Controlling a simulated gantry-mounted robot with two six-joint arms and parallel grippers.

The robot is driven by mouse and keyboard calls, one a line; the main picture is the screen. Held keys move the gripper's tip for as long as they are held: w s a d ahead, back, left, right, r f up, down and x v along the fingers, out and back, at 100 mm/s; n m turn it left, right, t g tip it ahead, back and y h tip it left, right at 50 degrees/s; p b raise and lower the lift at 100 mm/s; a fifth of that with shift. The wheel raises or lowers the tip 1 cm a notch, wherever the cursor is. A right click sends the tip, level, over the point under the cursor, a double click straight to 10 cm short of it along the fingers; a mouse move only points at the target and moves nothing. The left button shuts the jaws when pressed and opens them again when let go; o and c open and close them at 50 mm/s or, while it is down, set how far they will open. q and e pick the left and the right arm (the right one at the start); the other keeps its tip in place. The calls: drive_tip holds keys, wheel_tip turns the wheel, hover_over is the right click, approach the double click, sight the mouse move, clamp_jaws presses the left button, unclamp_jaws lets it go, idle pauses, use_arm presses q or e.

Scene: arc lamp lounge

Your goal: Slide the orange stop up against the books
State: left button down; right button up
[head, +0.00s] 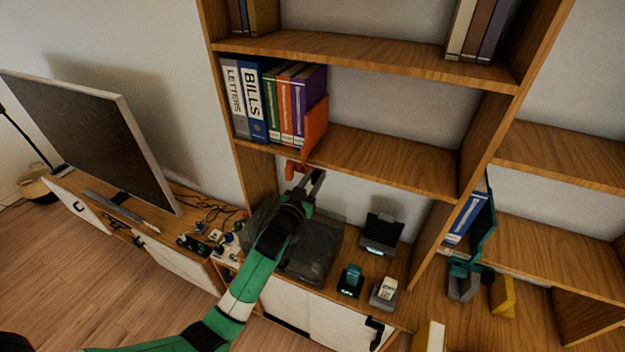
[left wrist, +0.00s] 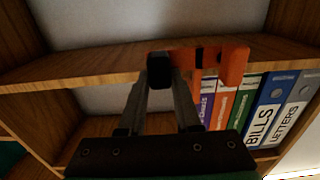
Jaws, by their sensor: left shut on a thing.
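The orange stop (head: 316,126) stands on the middle shelf at the right end of the row of books. Its upright plate appears against or very close to the purple book (head: 306,84); I cannot tell if they touch. The row also holds orange, green, BILLS (head: 252,98) and LETTERS (head: 233,96) spines. My left gripper (head: 307,178) is below the shelf's front edge, shut on the stop's lower orange part. The left wrist view shows the fingers (left wrist: 166,78) at the orange stop (left wrist: 215,58), with the books beside it. My right gripper is not in view.
The middle shelf (head: 390,160) is bare right of the stop. Below stand a dark box (head: 313,248) and small devices (head: 351,281) on the cabinet. A television (head: 95,135) is at left. A teal stop (head: 484,222) stands by a blue binder at right.

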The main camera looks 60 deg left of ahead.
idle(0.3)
use_arm(q)
drive_tip(key=c, duration=0.6)
unclamp_jaws()
drive_tip(key=v, duration=1.1)
drive_tip(key=shift+s+d, duration=0.2)
drive_tip(key=shift+s, duration=0.05)
